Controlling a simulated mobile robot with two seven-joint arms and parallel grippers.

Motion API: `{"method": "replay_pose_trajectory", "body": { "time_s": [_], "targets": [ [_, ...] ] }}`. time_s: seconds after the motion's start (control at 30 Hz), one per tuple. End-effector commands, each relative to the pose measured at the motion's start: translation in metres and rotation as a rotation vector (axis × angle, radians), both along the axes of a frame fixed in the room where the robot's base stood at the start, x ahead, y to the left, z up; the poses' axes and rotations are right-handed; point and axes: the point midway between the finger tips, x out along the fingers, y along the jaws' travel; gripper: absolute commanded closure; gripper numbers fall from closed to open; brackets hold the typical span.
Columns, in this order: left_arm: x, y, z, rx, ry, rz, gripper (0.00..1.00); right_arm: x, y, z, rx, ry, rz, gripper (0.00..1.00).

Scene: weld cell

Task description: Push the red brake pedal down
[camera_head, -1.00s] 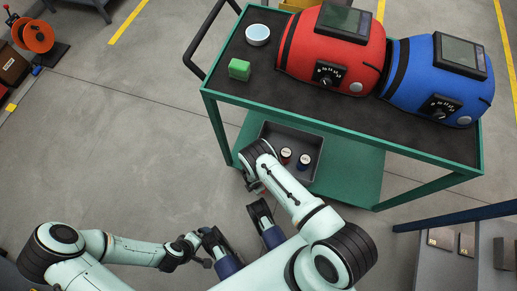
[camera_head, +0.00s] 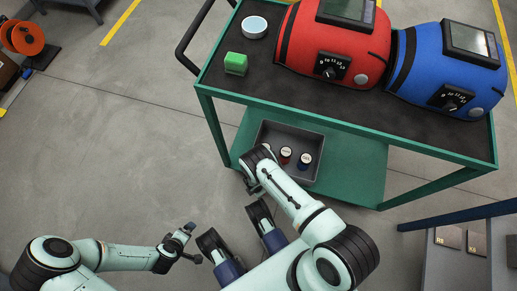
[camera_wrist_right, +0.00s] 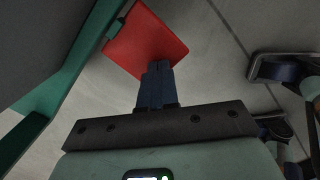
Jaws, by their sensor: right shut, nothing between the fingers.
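The red brake pedal (camera_wrist_right: 145,42) is a flat red plate beside the cart's green frame in the right wrist view. A short green piece joins it to the frame. My right gripper (camera_wrist_right: 158,68) is shut and empty, and its fingertips overlap the pedal's lower edge in the picture. I cannot tell whether they touch it. In the head view the pedal is not visible, and my right arm reaches to the cart's near left corner. My left gripper (camera_head: 184,236) is over bare floor, away from the cart; its fingers are too small to judge.
The green cart (camera_head: 340,187) carries a red welder (camera_head: 300,55), a blue welder (camera_head: 420,70), a green block (camera_head: 235,64) and a round tin (camera_head: 254,27) on top. A grey bin (camera_head: 318,155) with small containers sits on its lower shelf.

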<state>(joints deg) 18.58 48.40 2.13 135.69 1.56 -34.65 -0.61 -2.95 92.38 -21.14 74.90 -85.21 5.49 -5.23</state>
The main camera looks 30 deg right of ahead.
Motion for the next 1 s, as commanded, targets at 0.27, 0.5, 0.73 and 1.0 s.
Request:
{"method": "replay_pose_trajectory", "body": {
  "time_s": [0.27,0.5,0.73,1.0],
  "targets": [
    [0.000,0.000,-0.009,-0.001,0.004,-0.001,0.00,0.000,0.000,-0.011,0.000,0.001,0.001,1.00],
    [0.000,0.000,-0.017,-0.001,0.006,0.000,0.00,0.000,0.000,-0.023,0.000,0.001,0.001,1.00],
    [0.000,0.000,-0.011,-0.001,0.005,-0.001,0.00,-0.001,0.013,-0.017,0.001,-0.001,0.003,1.00],
    [0.000,0.000,-0.007,-0.001,0.004,-0.001,0.00,-0.002,0.030,-0.012,0.000,0.000,0.000,1.00]
  ]
}}
